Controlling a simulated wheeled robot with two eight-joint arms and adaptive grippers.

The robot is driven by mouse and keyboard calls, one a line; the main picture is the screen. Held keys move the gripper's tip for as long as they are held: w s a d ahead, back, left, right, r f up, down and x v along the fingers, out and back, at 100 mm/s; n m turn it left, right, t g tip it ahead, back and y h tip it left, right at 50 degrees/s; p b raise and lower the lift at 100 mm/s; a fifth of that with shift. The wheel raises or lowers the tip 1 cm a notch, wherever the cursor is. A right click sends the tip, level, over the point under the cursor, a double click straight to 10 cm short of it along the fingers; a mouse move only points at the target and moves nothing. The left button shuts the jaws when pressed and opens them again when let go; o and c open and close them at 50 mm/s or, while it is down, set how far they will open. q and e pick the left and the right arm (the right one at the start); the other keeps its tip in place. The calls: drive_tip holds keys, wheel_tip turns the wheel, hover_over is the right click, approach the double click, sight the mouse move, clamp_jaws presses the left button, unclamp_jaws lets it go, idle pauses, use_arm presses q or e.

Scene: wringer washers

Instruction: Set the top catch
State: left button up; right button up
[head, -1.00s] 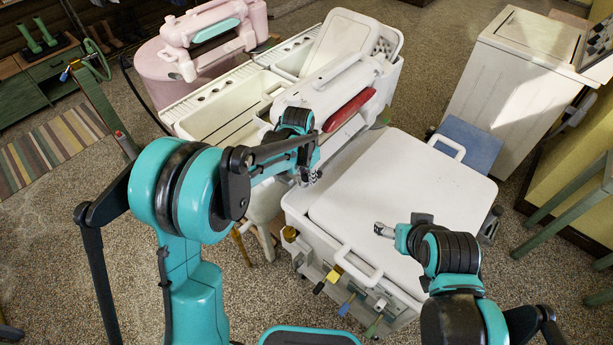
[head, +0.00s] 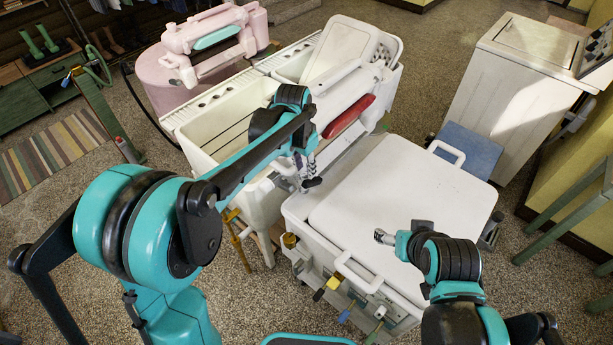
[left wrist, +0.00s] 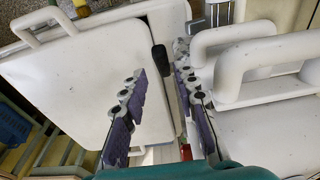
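The white wringer head (head: 342,92) with a red bar (head: 349,117) stands behind the white washer (head: 400,205). My left gripper (head: 304,168) is at the wringer's near end, pointing down. In the left wrist view my left gripper (left wrist: 165,100) is open, its purple-padded fingers apart. A black-tipped lever (left wrist: 160,58) shows between and beyond the fingers, apparently untouched. The wringer's rounded white bars (left wrist: 240,70) are close to the right finger. I cannot tell which part is the top catch. My right gripper (head: 384,237) hangs over the washer lid; its fingers are too small to judge.
White tubs (head: 225,130) stand behind the wringer, with a pink washer (head: 175,85) beyond. Coloured knobs (head: 333,282) line the washer's front. The lid is otherwise clear.

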use_arm(q)
drive_tip(key=shift+s+a+r, duration=0.15)
drive_tip(key=shift+r, duration=1.5)
